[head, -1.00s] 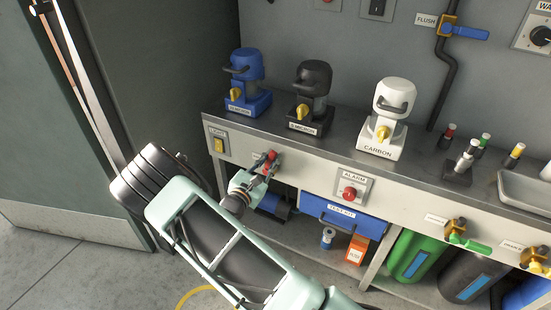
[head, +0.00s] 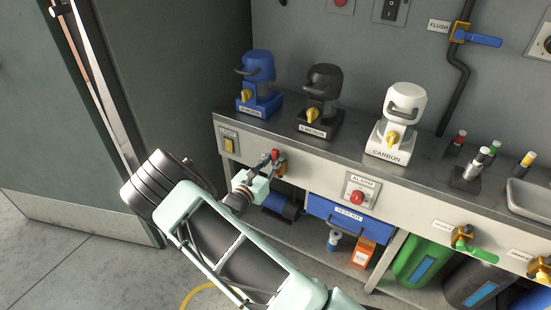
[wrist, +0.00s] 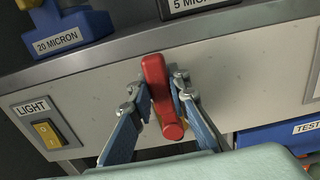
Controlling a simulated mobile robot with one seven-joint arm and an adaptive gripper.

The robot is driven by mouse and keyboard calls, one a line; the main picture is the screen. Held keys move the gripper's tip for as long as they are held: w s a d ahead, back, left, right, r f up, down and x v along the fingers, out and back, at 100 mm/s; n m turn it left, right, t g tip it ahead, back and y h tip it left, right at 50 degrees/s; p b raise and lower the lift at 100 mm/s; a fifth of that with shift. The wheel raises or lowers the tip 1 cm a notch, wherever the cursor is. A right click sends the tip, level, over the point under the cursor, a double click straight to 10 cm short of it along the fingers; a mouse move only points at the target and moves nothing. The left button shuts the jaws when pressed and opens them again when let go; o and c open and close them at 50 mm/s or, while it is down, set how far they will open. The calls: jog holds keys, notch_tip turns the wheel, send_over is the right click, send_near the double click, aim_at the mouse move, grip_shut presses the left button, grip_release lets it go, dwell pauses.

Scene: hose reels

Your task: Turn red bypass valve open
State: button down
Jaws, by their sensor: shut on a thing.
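The red bypass valve handle (wrist: 160,95) is on the pale front panel of the bench, and its rounded end faces the wrist camera. In the wrist view the lever runs nearly upright, with a slight tilt. My gripper (wrist: 160,88) has one finger on each side of the lever and is shut on it. In the head view the red handle (head: 275,154) is small, with my gripper (head: 274,161) around it at the panel. The valve body behind the handle is mostly hidden by the lever and fingers.
A yellow LIGHT switch (wrist: 47,133) is left of the valve. A red ALARM button (head: 357,198) and a blue TEST KIT drawer (head: 345,219) are to the right. Blue (head: 258,85), black (head: 322,100) and white (head: 396,120) filter housings stand on the bench above.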

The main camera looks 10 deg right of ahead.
jog(key=c, duration=1.8)
grip_release()
jog(key=v, duration=1.2)
